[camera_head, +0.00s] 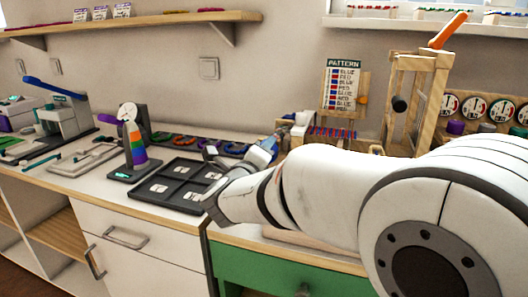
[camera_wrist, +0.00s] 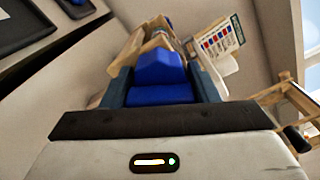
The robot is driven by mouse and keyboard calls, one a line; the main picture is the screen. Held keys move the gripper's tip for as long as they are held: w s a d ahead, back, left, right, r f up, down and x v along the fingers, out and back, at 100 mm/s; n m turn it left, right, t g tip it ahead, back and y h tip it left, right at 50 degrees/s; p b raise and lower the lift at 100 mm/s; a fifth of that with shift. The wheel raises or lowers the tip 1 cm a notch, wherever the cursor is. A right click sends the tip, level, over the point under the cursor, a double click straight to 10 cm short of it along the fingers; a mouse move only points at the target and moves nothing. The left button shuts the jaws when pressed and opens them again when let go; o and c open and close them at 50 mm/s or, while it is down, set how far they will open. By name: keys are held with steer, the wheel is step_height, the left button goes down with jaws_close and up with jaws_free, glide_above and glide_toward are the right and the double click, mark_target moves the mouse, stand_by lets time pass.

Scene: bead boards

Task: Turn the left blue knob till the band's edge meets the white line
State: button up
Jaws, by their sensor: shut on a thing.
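The blue knob (camera_wrist: 160,68) shows in the wrist view between the two grey-blue fingers of my gripper (camera_wrist: 160,80). The fingers are shut on it, one on each side. Behind it is a pale wooden frame (camera_wrist: 153,30). In the head view my gripper (camera_head: 262,150) reaches to the left end of the wooden bead board, whose rows of red and blue beads (camera_head: 332,132) show beside it. The knob is mostly hidden there by my gripper. I cannot make out the band's edge or the white line in either view.
A pattern card (camera_head: 343,85) stands behind the bead board. A tall wooden stand (camera_head: 408,92) with an orange lever (camera_head: 450,30) is to the right. Round dials (camera_head: 474,108) stand at the far right.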

steer(key=n+p, duration=0.3)
steer(key=n, duration=0.3)
steer(key=shift+n, duration=0.3)
steer(key=n+p, duration=0.1)
steer(key=n, duration=0.1)
steer(key=n+p, duration=0.1)
steer(key=n, duration=0.1)
steer(key=shift+f+n+p, duration=0.2)
steer(key=shift+n+p, duration=0.1)
steer(key=shift+n, duration=0.1)
steer(key=o, duration=1)
steer(key=p+v, duration=0.1)
steer(key=v, duration=0.7)
